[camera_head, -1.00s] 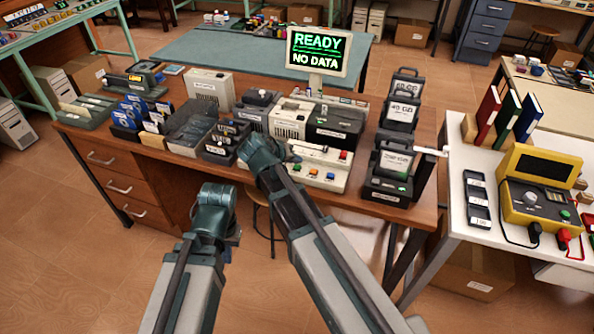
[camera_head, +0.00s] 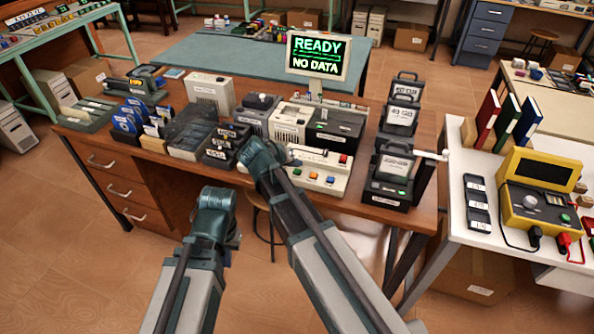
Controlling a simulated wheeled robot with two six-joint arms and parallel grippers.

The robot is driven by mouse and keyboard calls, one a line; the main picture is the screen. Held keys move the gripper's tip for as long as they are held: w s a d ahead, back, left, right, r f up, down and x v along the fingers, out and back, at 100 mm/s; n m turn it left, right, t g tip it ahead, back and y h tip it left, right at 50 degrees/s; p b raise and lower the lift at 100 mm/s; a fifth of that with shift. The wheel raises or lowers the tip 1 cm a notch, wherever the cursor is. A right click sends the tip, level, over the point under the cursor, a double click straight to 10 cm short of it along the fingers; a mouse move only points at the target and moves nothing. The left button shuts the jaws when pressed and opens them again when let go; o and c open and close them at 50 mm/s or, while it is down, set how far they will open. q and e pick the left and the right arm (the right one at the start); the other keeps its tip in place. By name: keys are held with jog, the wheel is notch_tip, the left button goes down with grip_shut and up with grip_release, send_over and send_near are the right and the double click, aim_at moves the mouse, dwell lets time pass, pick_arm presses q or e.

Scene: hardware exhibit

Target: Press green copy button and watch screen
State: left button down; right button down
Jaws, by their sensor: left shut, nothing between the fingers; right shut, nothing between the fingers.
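The screen (camera_head: 318,54) stands upright behind the desk equipment and reads "READY" and "NO DATA" in green and white letters. A cream control panel (camera_head: 320,160) lies at the front of the desk with coloured buttons. The green button (camera_head: 297,172) is at its left, close to the right of my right gripper (camera_head: 258,152). That gripper is shut and empty and covers the panel's left end; I cannot tell whether it touches the panel. My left gripper (camera_head: 216,198) is shut and empty, in front of the desk's front edge.
A blue button (camera_head: 313,175), an orange button (camera_head: 330,180) and a red button (camera_head: 343,159) share the panel. A drive dock (camera_head: 390,186) stands to the right. Dark trays (camera_head: 222,146) stand left of the panel. A white table (camera_head: 480,230) is at right.

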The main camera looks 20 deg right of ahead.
jog(key=shift+f, duration=0.1)
dwell(0.8)
jog(key=shift+f+b, duration=0.35)
jog(key=shift+b, duration=0.05)
jog(key=shift+f+b, duration=0.4)
dwell(0.5)
jog(key=shift+r, duration=0.15)
jog(key=shift+r+p, duration=0.7)
jog(key=shift+p, duration=0.1)
notch_tip(320, 180, up, 5)
jog(key=p, duration=0.5)
